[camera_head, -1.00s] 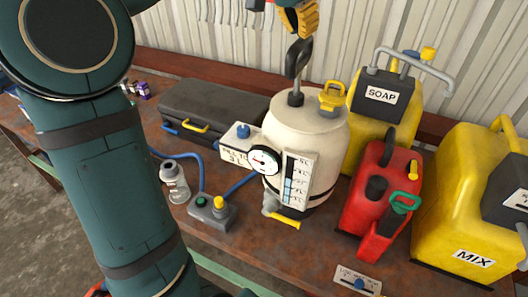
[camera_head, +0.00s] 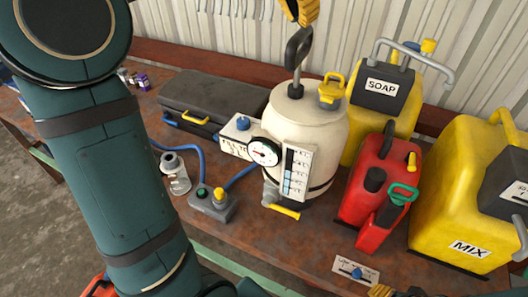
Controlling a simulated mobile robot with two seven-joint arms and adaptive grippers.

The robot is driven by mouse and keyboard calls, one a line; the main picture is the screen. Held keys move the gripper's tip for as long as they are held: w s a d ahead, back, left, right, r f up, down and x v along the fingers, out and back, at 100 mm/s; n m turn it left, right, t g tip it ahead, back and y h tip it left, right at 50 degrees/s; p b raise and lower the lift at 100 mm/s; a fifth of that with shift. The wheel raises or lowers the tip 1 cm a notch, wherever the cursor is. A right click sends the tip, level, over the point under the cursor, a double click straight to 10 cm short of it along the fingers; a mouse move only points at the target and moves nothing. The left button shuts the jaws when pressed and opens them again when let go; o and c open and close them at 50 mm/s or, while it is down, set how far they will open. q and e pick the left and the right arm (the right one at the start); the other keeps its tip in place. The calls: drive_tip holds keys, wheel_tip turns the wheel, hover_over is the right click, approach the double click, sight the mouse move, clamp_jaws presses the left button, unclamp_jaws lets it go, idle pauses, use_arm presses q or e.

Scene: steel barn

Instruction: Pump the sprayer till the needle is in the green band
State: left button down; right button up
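The sprayer is a cream tank (camera_head: 325,125) upright on the bench, with a black looped pump handle (camera_head: 297,48) on a short rod above its top. A round white gauge (camera_head: 264,152) faces me from its front. A dark and red needle shows, but the green band is too small to make out. My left gripper (camera_head: 300,10) is at the top edge, mostly cut off, with its yellow fingers just above the handle's loop. I cannot tell whether they touch it. A yellow fingertip, apparently of my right gripper (camera_head: 380,290), shows at the bottom edge; the rest is out of view.
Yellow SOAP (camera_head: 388,120) and MIX (camera_head: 440,240) cans and a red can (camera_head: 376,180) stand close on the right. A black case (camera_head: 212,100), a glass jar (camera_head: 175,175) and a small grey button box (camera_head: 211,207) are left. My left arm covers the left side.

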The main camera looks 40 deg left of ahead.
sight(298, 53)
use_arm(q)
drive_tip(key=shift+s+f+b, duration=0.1)
drive_tip(key=shift+f+b, duration=2.5)
drive_tip(key=shift+f, duration=1.1)
drive_tip(key=shift+r, duration=0.1)
drive_tip(key=shift+r+p, duration=0.8)
drive_tip(key=shift+p, duration=0.1)
wheel_tip(298, 53, up, 4)
drive_tip(key=p, duration=0.3)
drive_tip(key=shift+p, duration=0.35)
drive_tip(key=shift+r+p, duration=0.95)
drive_tip(key=shift+r, duration=0.05)
drive_tip(key=shift+f, duration=0.15)
